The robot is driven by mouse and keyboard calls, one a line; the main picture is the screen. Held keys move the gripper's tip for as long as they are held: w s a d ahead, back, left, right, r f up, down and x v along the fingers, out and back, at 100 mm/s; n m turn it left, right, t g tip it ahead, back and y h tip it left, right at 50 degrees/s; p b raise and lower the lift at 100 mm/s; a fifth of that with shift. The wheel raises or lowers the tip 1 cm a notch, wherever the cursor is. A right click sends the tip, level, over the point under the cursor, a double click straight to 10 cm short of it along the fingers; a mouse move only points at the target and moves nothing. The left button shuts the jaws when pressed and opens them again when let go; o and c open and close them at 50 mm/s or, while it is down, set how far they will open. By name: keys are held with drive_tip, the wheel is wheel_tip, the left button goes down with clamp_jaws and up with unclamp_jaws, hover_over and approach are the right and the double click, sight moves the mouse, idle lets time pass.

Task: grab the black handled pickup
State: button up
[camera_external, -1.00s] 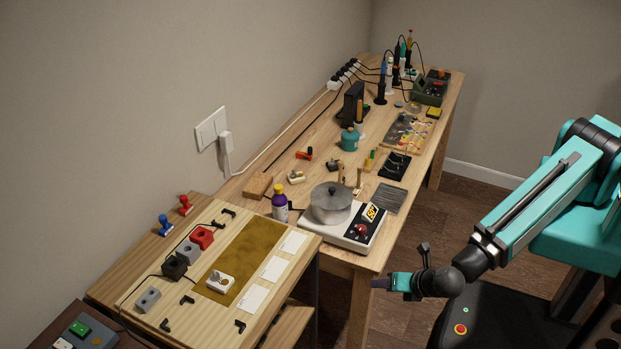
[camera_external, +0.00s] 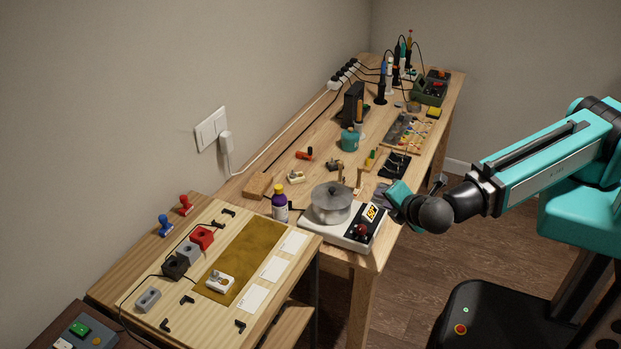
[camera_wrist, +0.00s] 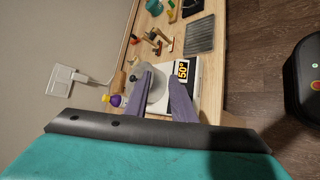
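A small dark pickup-like piece with a handle (camera_external: 335,166) lies on the long workbench behind the pot; its handle colour is too small to tell surely. A similar piece with a pale body (camera_external: 296,177) lies left of it, and one with a red-orange handle (camera_external: 304,155) lies farther back. My gripper (camera_external: 382,194) is over the workbench's right edge, near the hotplate, apart from these pieces. In the wrist view its two purple fingers (camera_wrist: 158,73) stand apart with nothing between them; the pot and hotplate show beyond.
A lidded pot (camera_external: 331,203) sits on a white hotplate (camera_external: 345,234) just left of my gripper. A lower table (camera_external: 140,285) with a gold mat is in front.

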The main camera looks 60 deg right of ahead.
drive_tip(key=w+d, duration=0.1)
drive_tip(key=d, duration=0.1)
drive_tip(key=n+t+h+b, duration=0.1)
drive_tip(key=n+b, duration=0.7)
drive_tip(key=n, duration=0.4)
approach(343, 162)
drive_tip(key=shift+s+f+v, duration=0.1)
drive_tip(key=shift+f+v, duration=0.05)
drive_tip(key=shift+v, duration=0.65)
drive_tip(key=shift+s+f+v, duration=0.1)
drive_tip(key=shift+f+v, duration=0.1)
drive_tip(key=shift+v, duration=0.6)
drive_tip(key=shift+f+t+b, duration=0.1)
drive_tip(key=shift+t+b, duration=0.2)
drive_tip(key=shift+b+x, duration=1)
drive_tip(key=shift+x, duration=3.2)
drive_tip(key=shift+w+d, duration=0.1)
drive_tip(key=shift+d, duration=0.05)
drive_tip(key=shift+p+x, duration=0.85)
drive_tip(key=shift+x, duration=1.6)
